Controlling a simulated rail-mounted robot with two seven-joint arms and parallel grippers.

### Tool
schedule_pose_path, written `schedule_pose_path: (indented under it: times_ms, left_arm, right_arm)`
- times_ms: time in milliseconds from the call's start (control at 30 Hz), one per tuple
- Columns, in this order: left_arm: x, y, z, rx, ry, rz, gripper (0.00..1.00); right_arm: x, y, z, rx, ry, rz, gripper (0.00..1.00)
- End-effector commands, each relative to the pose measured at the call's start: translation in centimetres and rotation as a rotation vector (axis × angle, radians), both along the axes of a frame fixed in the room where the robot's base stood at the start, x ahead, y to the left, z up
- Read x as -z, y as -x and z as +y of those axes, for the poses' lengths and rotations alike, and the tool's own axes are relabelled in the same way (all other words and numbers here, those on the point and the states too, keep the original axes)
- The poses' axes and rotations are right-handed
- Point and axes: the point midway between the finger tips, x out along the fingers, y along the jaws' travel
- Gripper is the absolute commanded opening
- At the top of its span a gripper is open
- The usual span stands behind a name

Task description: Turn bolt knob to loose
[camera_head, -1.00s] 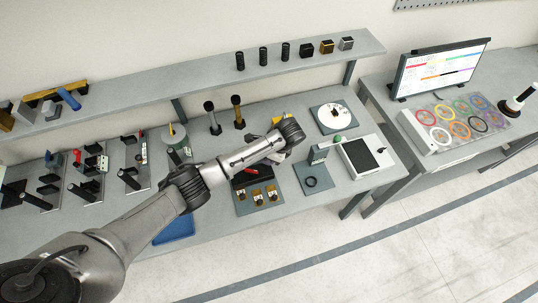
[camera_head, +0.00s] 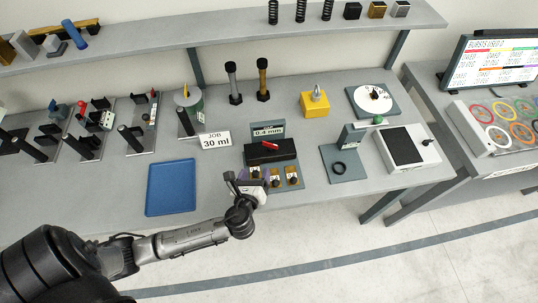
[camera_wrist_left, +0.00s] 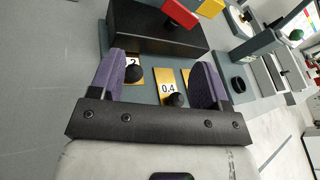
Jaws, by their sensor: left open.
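Brass plates with small black knobs lie in front of a black block (camera_head: 285,153) with a red piece (camera_head: 270,146) on top. The wrist view shows one black knob (camera_wrist_left: 133,73) on a plate ending in "2" and another knob (camera_wrist_left: 174,100) on a plate marked "0.4" (camera_wrist_left: 167,86). I cannot tell which part is the bolt knob. My left gripper (camera_head: 256,184) is at the front edge of these plates. Its purple-padded fingers (camera_wrist_left: 158,82) are open, with the two knobs showing between them and nothing gripped. My right gripper is not in view.
A blue tray (camera_head: 170,187) lies left of the plates, near the front edge. A "JOB 30 ml" sign (camera_head: 215,140) and a "0.4 mm" sign (camera_head: 267,130) stand behind. A grey base with a black ring (camera_head: 339,168) is to the right. Two upright bolt-like posts (camera_head: 234,83) stand farther back.

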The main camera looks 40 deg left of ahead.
Motion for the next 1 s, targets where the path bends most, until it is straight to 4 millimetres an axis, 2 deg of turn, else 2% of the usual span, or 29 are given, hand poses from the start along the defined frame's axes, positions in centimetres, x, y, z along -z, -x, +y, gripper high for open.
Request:
schedule_pose_path:
  times_ms: [33, 100, 200, 367, 567, 1000]
  left_arm:
    - [1.1, 0.5, -0.1, 0.043, -0.087, -0.012, 0.7]
    - [0.8, 1.0, -0.4, 0.096, -0.2, -0.029, 0.7]
    - [0.5, 1.5, -0.8, 0.144, -0.313, -0.044, 0.7]
    - [0.1, 1.4, -1.0, 0.176, -0.397, -0.055, 0.7]
    - [-0.2, -1.0, -0.1, 0.178, -0.406, -0.058, 0.7]
    - [0.0, -8.3, 2.7, 0.178, -0.402, -0.056, 0.7]
  right_arm:
    - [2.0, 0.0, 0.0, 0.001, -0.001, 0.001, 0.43]
    - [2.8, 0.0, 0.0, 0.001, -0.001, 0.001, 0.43]
    - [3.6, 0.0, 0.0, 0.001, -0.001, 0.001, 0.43]
    - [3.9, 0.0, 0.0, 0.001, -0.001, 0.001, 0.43]
    - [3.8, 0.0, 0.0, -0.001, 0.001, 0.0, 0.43]
    - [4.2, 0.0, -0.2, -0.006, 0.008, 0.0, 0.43]
